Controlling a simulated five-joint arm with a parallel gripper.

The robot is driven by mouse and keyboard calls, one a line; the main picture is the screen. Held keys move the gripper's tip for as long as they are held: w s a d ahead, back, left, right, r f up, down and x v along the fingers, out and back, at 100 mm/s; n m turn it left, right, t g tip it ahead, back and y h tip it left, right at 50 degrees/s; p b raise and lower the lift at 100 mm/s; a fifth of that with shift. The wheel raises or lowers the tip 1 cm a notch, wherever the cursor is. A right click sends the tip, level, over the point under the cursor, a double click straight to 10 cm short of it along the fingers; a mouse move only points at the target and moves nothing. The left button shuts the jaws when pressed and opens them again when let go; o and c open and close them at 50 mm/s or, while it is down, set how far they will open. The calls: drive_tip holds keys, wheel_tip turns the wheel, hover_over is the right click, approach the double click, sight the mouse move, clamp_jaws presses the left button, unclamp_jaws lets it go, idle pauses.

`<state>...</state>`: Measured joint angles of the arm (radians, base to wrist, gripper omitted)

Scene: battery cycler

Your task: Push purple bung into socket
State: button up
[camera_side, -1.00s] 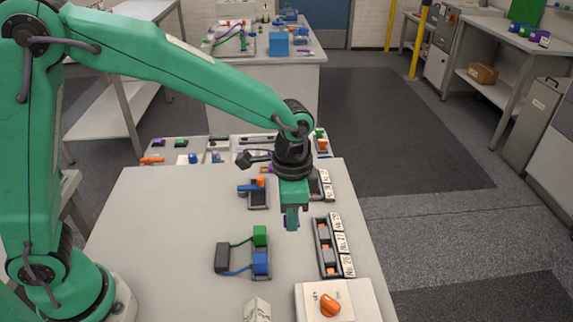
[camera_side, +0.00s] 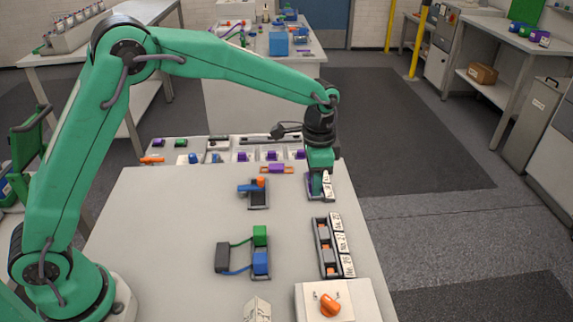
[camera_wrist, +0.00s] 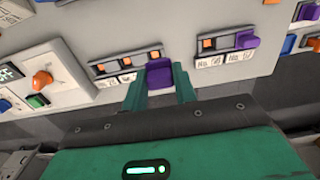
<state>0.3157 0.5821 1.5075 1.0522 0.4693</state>
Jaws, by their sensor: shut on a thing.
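My gripper (camera_side: 317,192) is shut on a purple bung (camera_wrist: 160,72), which sits between both green fingers in the wrist view. In the side view my gripper points down over the far socket rack (camera_side: 325,199) at the table's right edge and hides much of it. In the wrist view that rack (camera_wrist: 224,60) has white number labels, an orange part and a purple piece (camera_wrist: 245,40) at its right end.
The nearer rack (camera_side: 321,238) with orange parts and number labels lies along the right edge. A box with an orange knob (camera_side: 330,304) is in front of it. Green and blue blocks (camera_side: 261,250) and an orange-and-blue fixture (camera_side: 258,197) stand at mid-table. The left of the table is clear.

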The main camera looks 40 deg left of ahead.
drive_tip(key=w+a+f, duration=0.2)
drive_tip(key=w+a, duration=0.3)
drive_tip(key=w, duration=0.3)
drive_tip(key=shift+a+f, duration=0.15)
drive_tip(key=shift+f, duration=0.2)
drive_tip(key=shift+f, duration=3.2)
drive_tip(key=shift+f, duration=0.3)
drive_tip(key=o, duration=1)
drive_tip(key=shift+r, duration=0.1)
wheel_tip(320, 180, up, 8)
